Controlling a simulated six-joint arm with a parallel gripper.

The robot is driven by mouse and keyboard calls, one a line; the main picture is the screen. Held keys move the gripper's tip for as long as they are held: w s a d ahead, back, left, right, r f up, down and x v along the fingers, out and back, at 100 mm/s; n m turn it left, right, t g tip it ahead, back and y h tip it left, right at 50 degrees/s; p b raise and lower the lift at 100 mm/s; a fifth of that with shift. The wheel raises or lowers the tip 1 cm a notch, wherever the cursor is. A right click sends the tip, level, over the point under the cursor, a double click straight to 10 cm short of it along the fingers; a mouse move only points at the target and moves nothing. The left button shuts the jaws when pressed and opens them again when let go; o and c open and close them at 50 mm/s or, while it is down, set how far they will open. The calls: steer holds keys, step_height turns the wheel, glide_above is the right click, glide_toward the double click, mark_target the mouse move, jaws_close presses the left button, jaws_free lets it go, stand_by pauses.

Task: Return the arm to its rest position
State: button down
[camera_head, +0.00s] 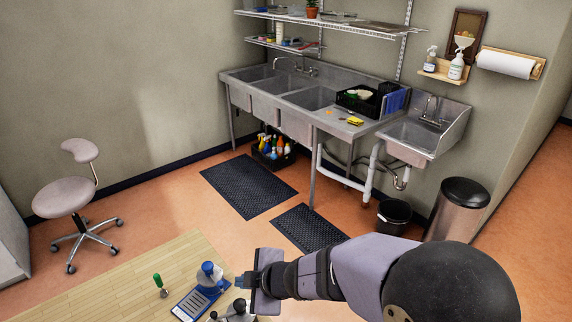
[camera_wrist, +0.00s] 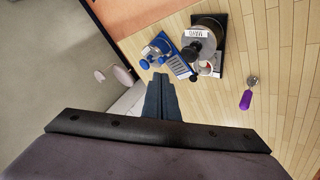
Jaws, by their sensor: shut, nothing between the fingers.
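My arm reaches in from the lower right in the head view, stretched leftward over the wooden table (camera_head: 95,285). My gripper (camera_head: 241,283) is above the table's right part, close to a blue and white device in the picture. In the wrist view the two dark fingers of my gripper (camera_wrist: 161,77) lie together, shut with nothing between them. How high the fingers are above the table I cannot tell.
On the table are the blue and white device (camera_head: 209,275), a green-handled tool (camera_head: 157,281) and, in the wrist view, a labelled dark device (camera_wrist: 207,25) and a purple-handled tool (camera_wrist: 246,98). A stool (camera_head: 65,197) stands left; sinks (camera_head: 310,97) and a bin (camera_head: 459,208) stand beyond.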

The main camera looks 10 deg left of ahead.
steer(key=s+d+f+m+h, duration=0.1)
steer(key=d+f+m+h, duration=0.2)
steer(key=d, duration=0.3)
steer(key=d+f+m+h, duration=0.3)
steer(key=d, duration=0.4)
steer(key=s+d+f+m+g+h+b, duration=0.1)
steer(key=s+d+m+g, duration=0.2)
steer(key=s+d+m, duration=0.35)
steer(key=s+d+m+g+h+b, duration=0.1)
steer(key=s+d+m+g, duration=0.25)
steer(key=s, duration=0.55)
steer(key=w+d+r+m+t+b, duration=0.1)
steer(key=w+d+m, duration=0.1)
steer(key=d+m, duration=0.2)
steer(key=d, duration=0.2)
steer(key=shift+d+y, duration=0.3)
steer(key=shift+y, duration=0.1)
